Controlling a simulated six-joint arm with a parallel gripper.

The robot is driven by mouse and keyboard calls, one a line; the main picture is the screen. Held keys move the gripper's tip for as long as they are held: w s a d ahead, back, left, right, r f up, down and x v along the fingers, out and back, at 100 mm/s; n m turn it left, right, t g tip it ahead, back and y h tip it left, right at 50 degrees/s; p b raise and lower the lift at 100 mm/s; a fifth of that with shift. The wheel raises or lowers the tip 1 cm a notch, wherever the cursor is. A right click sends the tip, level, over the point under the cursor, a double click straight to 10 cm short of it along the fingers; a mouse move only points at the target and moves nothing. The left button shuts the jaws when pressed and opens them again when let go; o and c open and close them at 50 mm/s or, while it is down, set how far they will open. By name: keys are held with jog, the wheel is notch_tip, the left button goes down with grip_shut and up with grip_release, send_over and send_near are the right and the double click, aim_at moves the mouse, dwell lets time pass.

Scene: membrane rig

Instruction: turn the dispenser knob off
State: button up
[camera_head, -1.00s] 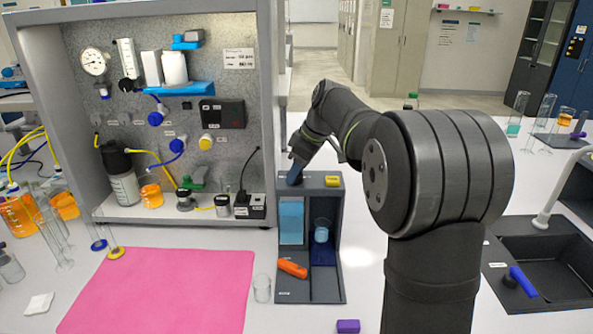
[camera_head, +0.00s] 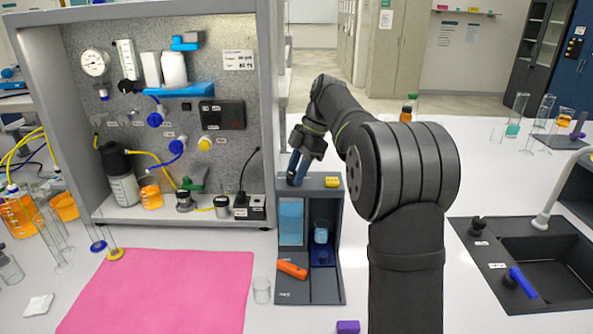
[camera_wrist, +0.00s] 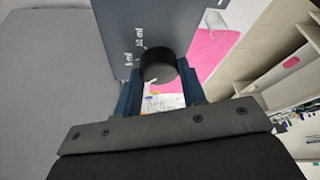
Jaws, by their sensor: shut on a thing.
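The grey dispenser (camera_head: 312,290) stands just right of the tall panel rig. Its round black knob (camera_wrist: 158,65) shows in the wrist view, with a pale mark on its edge and white lettering on the grey face beside it. My gripper (camera_head: 295,168) is at the dispenser's top left corner, with its blue fingers pointing down. In the wrist view my gripper (camera_wrist: 160,86) has one blue finger on each side of the knob and is shut on it. In the head view the fingers mostly hide the knob.
The dispenser holds a light blue tank (camera_head: 291,222) and a small beaker (camera_head: 321,232), with a yellow block (camera_head: 332,182) on top. The panel rig (camera_head: 268,110) rises close on the left. A pink mat (camera_head: 160,290) lies in front; a sink (camera_head: 540,260) is at right.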

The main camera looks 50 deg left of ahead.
dwell(0.4)
jog(key=o, duration=1)
jog(key=v, duration=0.7)
jog(key=shift+w+r, duration=0.1)
jog(key=shift+r, duration=0.15)
